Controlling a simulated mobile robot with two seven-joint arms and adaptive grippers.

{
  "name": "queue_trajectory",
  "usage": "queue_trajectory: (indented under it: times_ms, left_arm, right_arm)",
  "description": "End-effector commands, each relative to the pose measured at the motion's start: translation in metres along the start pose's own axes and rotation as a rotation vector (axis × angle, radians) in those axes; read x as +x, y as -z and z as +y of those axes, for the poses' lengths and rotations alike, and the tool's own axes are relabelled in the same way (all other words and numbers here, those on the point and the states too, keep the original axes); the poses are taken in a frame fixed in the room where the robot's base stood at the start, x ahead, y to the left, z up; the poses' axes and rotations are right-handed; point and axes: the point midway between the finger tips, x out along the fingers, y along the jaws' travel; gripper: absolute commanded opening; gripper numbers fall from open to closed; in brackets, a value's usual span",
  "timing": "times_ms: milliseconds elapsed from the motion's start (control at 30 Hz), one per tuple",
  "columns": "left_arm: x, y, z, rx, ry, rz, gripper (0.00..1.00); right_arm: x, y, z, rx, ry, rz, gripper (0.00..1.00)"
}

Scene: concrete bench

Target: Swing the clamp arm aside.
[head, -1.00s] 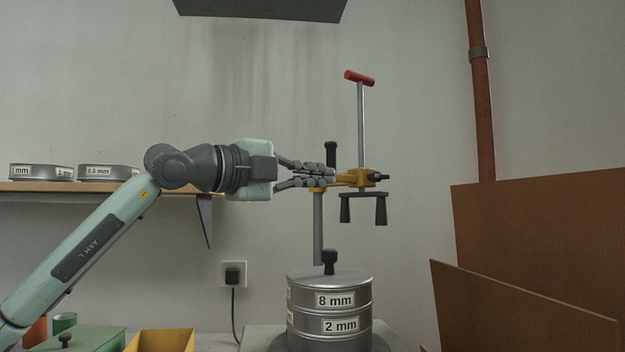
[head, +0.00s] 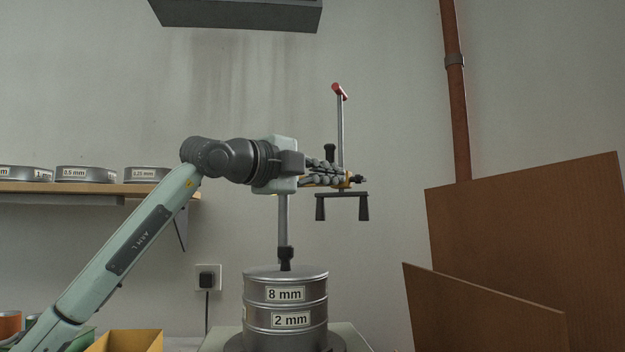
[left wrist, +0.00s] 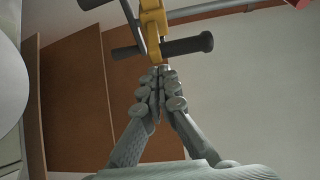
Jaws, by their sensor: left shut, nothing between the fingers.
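The clamp arm (head: 353,177) is a yellow bar at the upper part of a grey post (head: 283,222), mostly hidden by my fingers in the head view. It carries an upright screw with a red T-handle (head: 339,91), a black peg (head: 330,152) and a dark two-legged foot (head: 341,194). The foot hangs above and right of the sieve stack (head: 286,306). My left gripper (head: 347,180) is shut and empty, its fingers alongside the arm. In the left wrist view, the closed fingertips (left wrist: 160,78) are at the yellow arm (left wrist: 153,20); contact is unclear. My right gripper is out of view.
Brown panels (head: 530,240) stand at the right, with a rusty pipe (head: 455,100) behind. A shelf (head: 90,188) with labelled sieves is at the left. A yellow bin (head: 128,341) sits low left. A dark box (head: 240,14) hangs overhead.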

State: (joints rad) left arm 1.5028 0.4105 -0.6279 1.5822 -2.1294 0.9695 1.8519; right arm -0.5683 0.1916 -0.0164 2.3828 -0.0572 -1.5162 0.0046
Motion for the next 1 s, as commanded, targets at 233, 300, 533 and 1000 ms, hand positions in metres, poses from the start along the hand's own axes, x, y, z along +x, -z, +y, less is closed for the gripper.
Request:
queue_trajectory:
  times_ms: [233,300,533,1000]
  left_arm:
    - [0.040,0.006,-0.001,-0.002,-0.001,0.001,0.00]
    - [0.049,0.005,-0.002,-0.001,0.000,0.000,0.00]
    - [0.060,0.003,-0.001,0.000,0.000,-0.002,0.00]
    - [0.059,0.003,-0.001,0.000,0.000,-0.002,0.00]
  right_arm:
    - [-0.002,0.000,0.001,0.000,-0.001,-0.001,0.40]
    - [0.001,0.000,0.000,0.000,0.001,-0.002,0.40]
    - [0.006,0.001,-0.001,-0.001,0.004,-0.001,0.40]
    - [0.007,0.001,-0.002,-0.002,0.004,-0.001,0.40]
